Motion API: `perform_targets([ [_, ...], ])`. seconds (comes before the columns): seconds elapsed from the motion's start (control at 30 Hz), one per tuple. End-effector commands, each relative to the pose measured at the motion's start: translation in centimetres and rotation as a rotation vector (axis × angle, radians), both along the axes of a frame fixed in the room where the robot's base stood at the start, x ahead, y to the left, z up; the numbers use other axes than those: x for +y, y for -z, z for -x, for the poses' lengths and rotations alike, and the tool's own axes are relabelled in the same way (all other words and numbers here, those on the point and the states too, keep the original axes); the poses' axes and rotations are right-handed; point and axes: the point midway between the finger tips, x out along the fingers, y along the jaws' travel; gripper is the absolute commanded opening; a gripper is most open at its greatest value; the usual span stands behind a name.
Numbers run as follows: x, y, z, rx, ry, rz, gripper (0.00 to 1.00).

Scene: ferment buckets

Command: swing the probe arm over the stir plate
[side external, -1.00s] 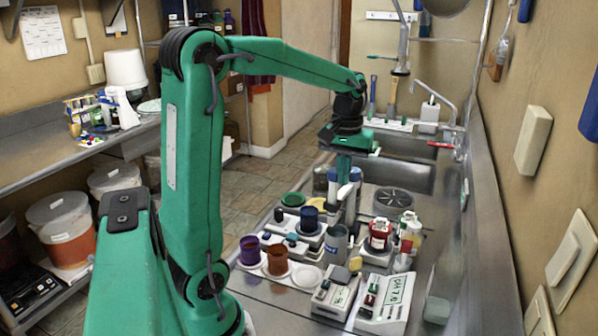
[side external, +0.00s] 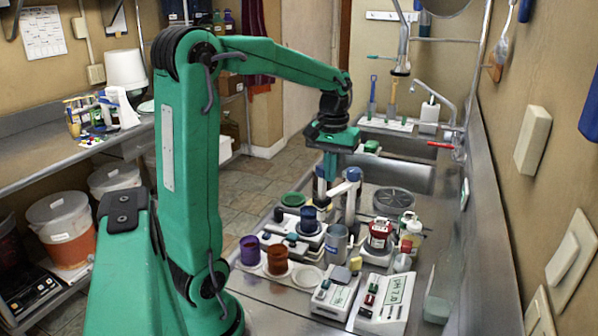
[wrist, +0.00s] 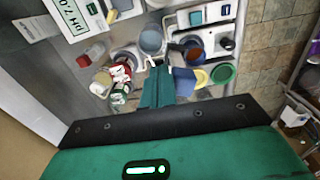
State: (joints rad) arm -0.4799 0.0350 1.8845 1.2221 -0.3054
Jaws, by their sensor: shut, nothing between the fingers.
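The probe arm (side external: 346,187) is a white bar with a blue cap on its post, among the bench gear in the side view. A second blue-capped part (side external: 320,187) stands to its left. My gripper (side external: 330,178) is shut and empty, pointing down between these two parts. Whether it touches the probe arm cannot be told. In the wrist view my gripper's fingers (wrist: 157,68) are together, and a blue part (wrist: 185,80) is just right of them. The stir plate seems to be the white unit (side external: 311,237) under a blue beaker (side external: 309,218), in front and left of the probe arm.
A grey cup (side external: 337,243), a red-labelled jar (side external: 379,236) and small bottles (side external: 411,228) crowd the bench. Purple (side external: 250,251) and brown (side external: 277,260) cups stand at the left edge. A pH 7.0 box (side external: 385,297) is nearest. The sink (side external: 395,175) lies behind.

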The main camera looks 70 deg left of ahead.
Motion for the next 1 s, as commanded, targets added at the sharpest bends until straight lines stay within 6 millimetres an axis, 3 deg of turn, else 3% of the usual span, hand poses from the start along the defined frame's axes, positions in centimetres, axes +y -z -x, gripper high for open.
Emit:
perform_targets([
  [0.5, 0.3, 0.0, 0.2, 0.0, -0.001, 0.0, 0.0],
  [1.0, 2.8, 0.0, 1.5, 0.0, -0.001, 0.0, 0.0],
])
